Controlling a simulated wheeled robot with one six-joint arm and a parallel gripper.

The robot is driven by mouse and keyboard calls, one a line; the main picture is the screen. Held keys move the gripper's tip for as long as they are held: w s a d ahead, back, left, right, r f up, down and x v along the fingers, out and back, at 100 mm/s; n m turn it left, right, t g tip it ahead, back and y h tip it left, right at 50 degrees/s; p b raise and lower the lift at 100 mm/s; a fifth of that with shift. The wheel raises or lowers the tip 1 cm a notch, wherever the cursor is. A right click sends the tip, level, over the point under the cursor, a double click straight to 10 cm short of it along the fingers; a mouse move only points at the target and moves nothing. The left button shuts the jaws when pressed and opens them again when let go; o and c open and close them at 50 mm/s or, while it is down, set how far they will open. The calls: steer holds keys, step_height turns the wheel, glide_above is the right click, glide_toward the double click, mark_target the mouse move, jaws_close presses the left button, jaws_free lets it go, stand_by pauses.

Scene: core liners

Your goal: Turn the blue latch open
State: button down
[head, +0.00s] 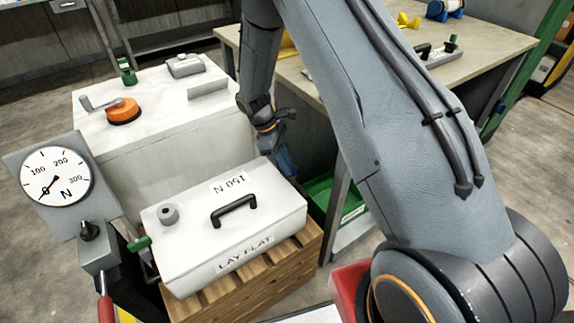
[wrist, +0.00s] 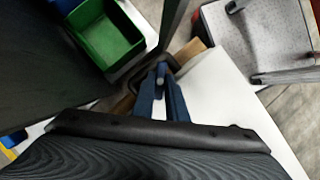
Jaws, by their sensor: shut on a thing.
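A white case (head: 250,240) marked "LAY FLAT" lies on a wooden pallet; its right end is beside my gripper (head: 286,165). In the wrist view, the dark blue fingers of my gripper (wrist: 161,80) are close together at the edge of the white case (wrist: 215,95). They are shut on a small bluish part (wrist: 160,72), which looks like the blue latch. The fingers hide most of it, so its turn angle cannot be told. A dark bracket-shaped piece surrounds the fingertips. In the head view, the latch cannot be told apart from the blue fingers.
A green latch (head: 139,243) is at the case's left end, and a black handle (head: 233,210) is on its lid. A dial gauge (head: 56,178) stands left. A white cabinet (head: 150,150) is behind. A green bin (head: 318,195) and workbench (head: 480,60) are right.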

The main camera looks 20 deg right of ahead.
steer(key=m, duration=0.2)
steer(key=m+g+y, duration=0.1)
steer(key=m, duration=0.1)
steer(key=shift+w+d+m, duration=0.15)
steer(key=shift+w+m, duration=0.05)
steer(key=shift+m, duration=0.1)
steer(key=shift+d+m+g+y+b, duration=0.1)
steer(key=shift+m+g+y+b, duration=0.5)
steer(key=shift+m, duration=1.2)
steer(key=c, duration=1.8)
jaws_free()
steer(key=shift+o, duration=0.2)
